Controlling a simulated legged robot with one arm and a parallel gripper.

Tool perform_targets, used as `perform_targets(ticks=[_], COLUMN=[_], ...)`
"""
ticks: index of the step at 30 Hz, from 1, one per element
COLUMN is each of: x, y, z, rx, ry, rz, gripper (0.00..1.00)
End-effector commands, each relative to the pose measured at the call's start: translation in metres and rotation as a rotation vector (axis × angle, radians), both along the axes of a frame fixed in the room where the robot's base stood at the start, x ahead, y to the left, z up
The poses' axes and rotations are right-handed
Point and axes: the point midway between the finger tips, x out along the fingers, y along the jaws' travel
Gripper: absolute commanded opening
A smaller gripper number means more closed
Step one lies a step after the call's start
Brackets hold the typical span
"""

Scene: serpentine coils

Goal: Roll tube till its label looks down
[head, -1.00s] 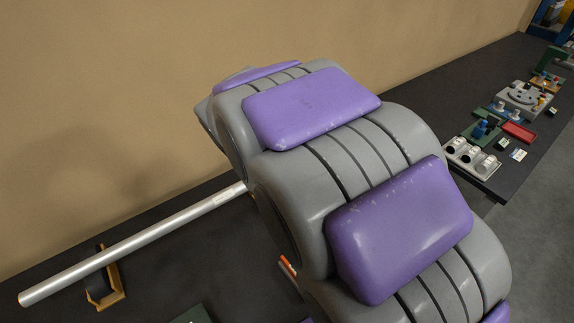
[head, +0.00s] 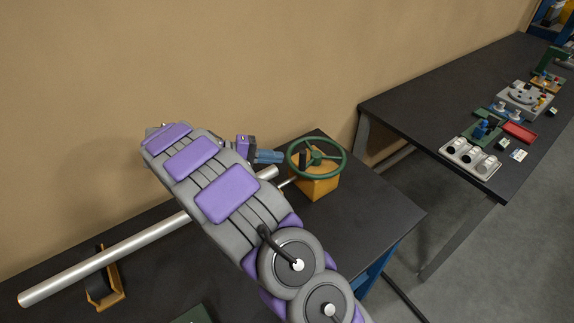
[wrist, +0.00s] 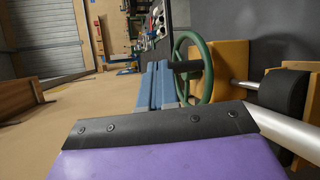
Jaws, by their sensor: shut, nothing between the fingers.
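The long silver tube (head: 110,253) lies along the dark bench in the head view, running from lower left to upper right. My arm covers its middle part. No label shows on its visible parts. The tube also shows at the right of the wrist view (wrist: 285,128). My gripper (head: 281,157) has blue fingers, shut and empty, above and behind the tube's right end, pointing toward the green handwheel (head: 338,172). In the wrist view, my gripper (wrist: 158,66) has its fingers together, just left of the handwheel (wrist: 206,80). I cannot tell whether they touch.
An orange support with a black part (head: 118,290) stands under the tube's left part. The handwheel sits on an orange block (head: 318,188). A second dark table (head: 420,95) with several devices stands at right, past a gap. A tan wall (head: 200,60) rises behind the bench.

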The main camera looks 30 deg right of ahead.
Motion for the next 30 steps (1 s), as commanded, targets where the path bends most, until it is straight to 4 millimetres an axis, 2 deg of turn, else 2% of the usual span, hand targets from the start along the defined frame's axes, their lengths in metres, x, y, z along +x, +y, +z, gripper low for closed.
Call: perform_targets(ticks=[1, 6, 10, 15, 23, 30], x=[0.012, 0.044, 0.063, 0.077, 0.082, 0.081], y=[0.005, 0.022, 0.037, 0.051, 0.056, 0.043], z=[-0.011, -0.040, -0.063, -0.084, -0.094, -0.093], rx=[-0.032, -0.144, -0.216, -0.278, -0.305, -0.304], ry=[-0.003, -0.039, -0.071, -0.110, -0.130, -0.131], rz=[0.015, 0.063, 0.098, 0.129, 0.143, 0.141], gripper=[0.00, 0.00, 0.00, 0.00, 0.00, 0.00])
